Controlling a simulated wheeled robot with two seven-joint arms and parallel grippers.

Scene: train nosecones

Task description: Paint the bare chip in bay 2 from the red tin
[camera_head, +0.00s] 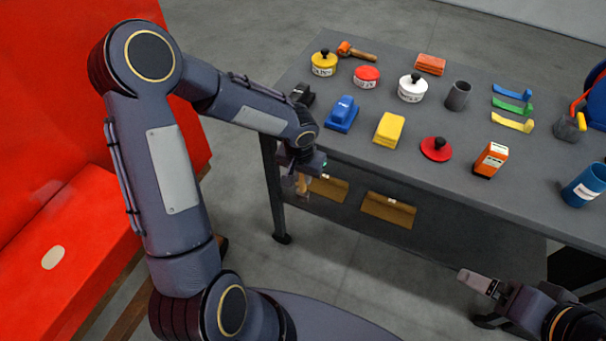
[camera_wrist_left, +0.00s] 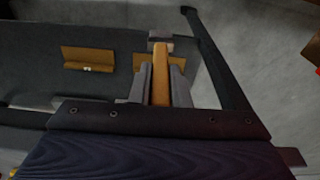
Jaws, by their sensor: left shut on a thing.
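My left gripper (camera_head: 301,180) is in front of the table's left end, below its top. It is shut on a wooden-handled tool, probably a brush; its handle (camera_wrist_left: 160,75) shows between the fingers in the left wrist view. The bristles cannot be made out. The red tin (camera_head: 367,76) stands lidless on the table, with red showing at its top. A red lid with a black knob (camera_head: 436,149) lies nearer the front edge. A pale oval bare chip (camera_head: 53,257) shows on the red nosecone (camera_head: 85,215) at left. My right gripper (camera_head: 480,283) is at lower right; its jaw gap is unclear.
The grey table (camera_head: 545,190) also holds a lidded yellow tin (camera_head: 323,66), a lidded white tin (camera_head: 412,90), a blue block tool (camera_head: 342,114), a yellow block (camera_head: 389,129), an orange device (camera_head: 491,160) and a blue cup (camera_head: 585,186). Brown bins (camera_head: 388,209) sit below.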

